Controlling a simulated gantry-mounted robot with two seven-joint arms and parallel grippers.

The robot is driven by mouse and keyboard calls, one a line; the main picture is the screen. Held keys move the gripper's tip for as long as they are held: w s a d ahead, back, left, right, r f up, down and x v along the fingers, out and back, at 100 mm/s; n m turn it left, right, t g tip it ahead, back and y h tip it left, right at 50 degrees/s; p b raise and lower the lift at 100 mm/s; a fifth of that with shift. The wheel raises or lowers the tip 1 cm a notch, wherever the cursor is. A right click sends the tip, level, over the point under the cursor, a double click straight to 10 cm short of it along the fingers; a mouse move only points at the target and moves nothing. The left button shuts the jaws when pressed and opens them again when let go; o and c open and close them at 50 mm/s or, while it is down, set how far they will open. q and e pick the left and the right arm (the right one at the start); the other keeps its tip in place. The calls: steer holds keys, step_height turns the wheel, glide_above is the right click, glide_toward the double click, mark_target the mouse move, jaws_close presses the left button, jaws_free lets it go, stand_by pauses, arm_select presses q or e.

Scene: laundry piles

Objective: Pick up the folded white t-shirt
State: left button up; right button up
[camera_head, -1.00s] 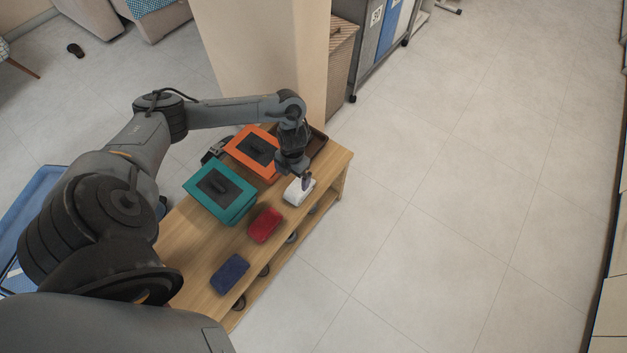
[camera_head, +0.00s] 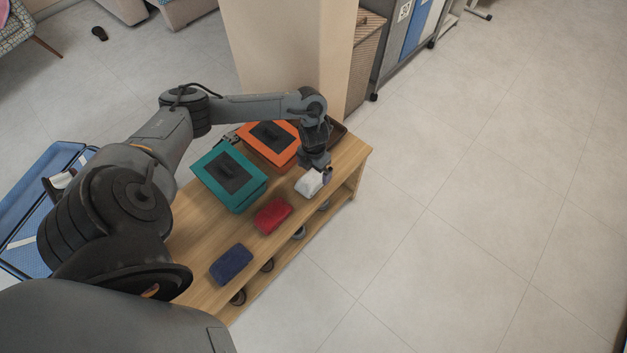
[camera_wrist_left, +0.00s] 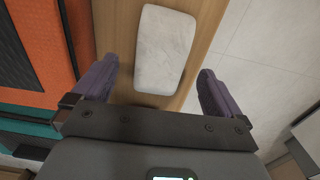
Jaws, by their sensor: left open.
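The folded white t-shirt (camera_head: 308,183) lies on the wooden bench near its right front edge. In the left wrist view the white t-shirt (camera_wrist_left: 165,50) is a pale rounded bundle, ahead of and between the two purple fingers. My left gripper (camera_head: 326,174) is just above and beside the shirt, and its arm hides part of the bench behind. The left wrist view shows the left gripper (camera_wrist_left: 155,88) open, one finger on each side of the shirt's near end, with gaps to both sides. Whether a finger touches the shirt cannot be told. My right gripper is not in view.
The wooden bench (camera_head: 200,225) also holds a folded red cloth (camera_head: 272,215), a folded dark blue cloth (camera_head: 231,264), a teal box (camera_head: 228,178) and an orange box (camera_head: 270,145). A blue basket (camera_head: 30,205) stands at left. The floor at right is clear.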

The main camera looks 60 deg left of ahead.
mark_target(313, 176)
arm_select(q)
steer(key=f+b, duration=0.2)
steer(key=f, duration=0.3)
steer(key=shift+s+d+b, duration=0.2)
steer(key=shift+s+b, duration=0.05)
steer(key=shift+b, duration=0.15)
steer(key=shift+r, duration=0.1)
steer(key=shift+c, duration=0.2)
steer(key=c, duration=1)
